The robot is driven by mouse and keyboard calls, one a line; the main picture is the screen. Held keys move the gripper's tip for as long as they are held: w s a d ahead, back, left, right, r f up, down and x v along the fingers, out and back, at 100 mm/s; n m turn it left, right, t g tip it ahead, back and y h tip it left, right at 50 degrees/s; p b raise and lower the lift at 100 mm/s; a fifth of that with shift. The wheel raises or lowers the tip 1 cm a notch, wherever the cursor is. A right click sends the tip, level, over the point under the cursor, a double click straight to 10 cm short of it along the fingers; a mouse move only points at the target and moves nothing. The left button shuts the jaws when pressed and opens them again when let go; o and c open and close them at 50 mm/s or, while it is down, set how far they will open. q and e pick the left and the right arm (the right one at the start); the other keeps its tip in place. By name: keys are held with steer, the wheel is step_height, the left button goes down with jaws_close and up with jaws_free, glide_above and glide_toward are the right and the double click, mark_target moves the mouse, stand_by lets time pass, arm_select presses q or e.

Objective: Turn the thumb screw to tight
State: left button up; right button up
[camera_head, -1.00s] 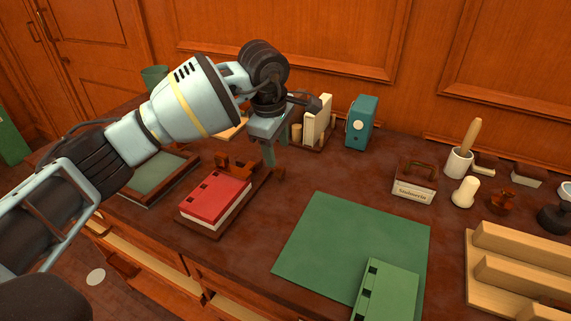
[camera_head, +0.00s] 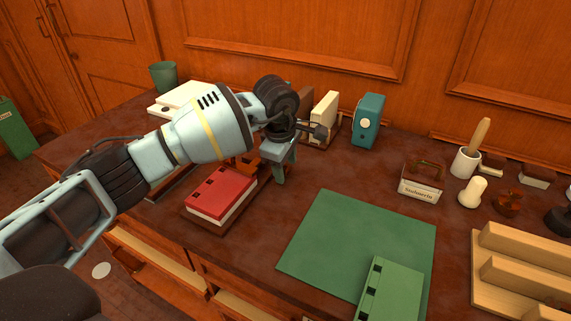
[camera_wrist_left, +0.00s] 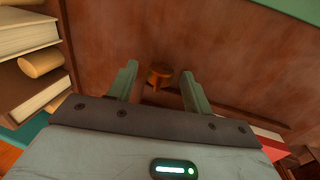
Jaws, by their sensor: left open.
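A small orange-brown round knob, apparently the thumb screw (camera_wrist_left: 160,76), shows in the left wrist view beyond and between the fingertips. In the head view the gripper hides it. My left gripper (camera_wrist_left: 159,71) is open and empty, its two green-grey fingers on either side of the knob in that view. I cannot tell that either touches it. My right gripper is not in view.
Behind the gripper stand cream books (camera_head: 324,118) in a holder and a teal box (camera_head: 368,121). A green mat (camera_head: 335,235) with a green book (camera_head: 391,290) lies to the right.

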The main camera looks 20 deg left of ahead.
arm_select(q)
steer(key=c, duration=0.7)
steer(key=shift+c, duration=1.3)
